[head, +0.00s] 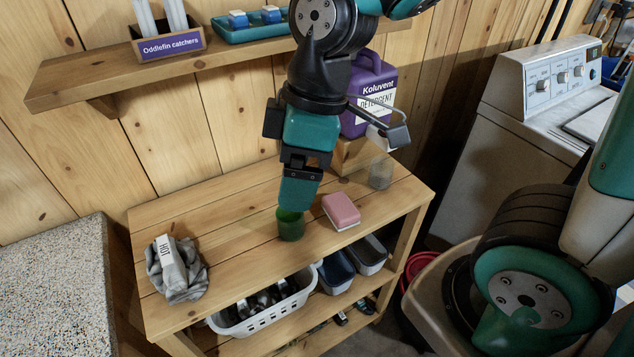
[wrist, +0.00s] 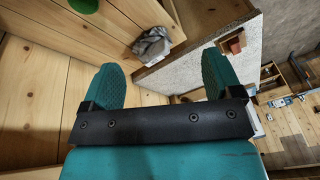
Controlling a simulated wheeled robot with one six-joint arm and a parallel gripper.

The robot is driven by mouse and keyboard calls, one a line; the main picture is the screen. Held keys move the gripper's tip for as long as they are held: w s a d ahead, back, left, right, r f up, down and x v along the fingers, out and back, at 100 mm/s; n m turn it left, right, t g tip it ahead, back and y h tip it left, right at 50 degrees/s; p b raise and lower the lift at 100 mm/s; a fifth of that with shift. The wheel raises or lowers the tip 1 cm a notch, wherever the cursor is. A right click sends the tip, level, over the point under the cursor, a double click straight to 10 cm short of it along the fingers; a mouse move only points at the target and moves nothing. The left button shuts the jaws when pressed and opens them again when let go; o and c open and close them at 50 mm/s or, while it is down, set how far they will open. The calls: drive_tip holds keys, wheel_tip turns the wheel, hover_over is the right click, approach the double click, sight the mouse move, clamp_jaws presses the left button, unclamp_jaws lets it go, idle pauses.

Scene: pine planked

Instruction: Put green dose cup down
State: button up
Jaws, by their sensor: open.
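The green dose cup (head: 290,226) stands upright on the slatted pine bench (head: 236,213), left of a pink block. My gripper (head: 297,203) points down over it, and the visible finger covers part of the cup's rim in the head view. In the wrist view my gripper (wrist: 160,75) has its two teal fingers wide apart with nothing between them. A green round shape, likely the cup (wrist: 84,4), shows at the top edge there, beyond the left fingertip and cut off by the frame. I cannot tell whether a finger touches the cup.
The pink block (head: 341,211) lies close right of the cup. A clear cup (head: 381,172) and purple detergent jug (head: 370,90) stand behind. A grey cloth (head: 176,270) labelled HOT lies at left. Bare planks separate it from the cup. A white basket (head: 262,312) sits below.

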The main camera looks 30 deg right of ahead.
drive_tip(key=s+r+m+y, duration=0.1)
drive_tip(key=s+r+m, duration=0.2)
drive_tip(key=s+m, duration=0.2)
drive_tip(key=shift+s+a, duration=0.4)
drive_tip(key=shift+s, duration=0.55)
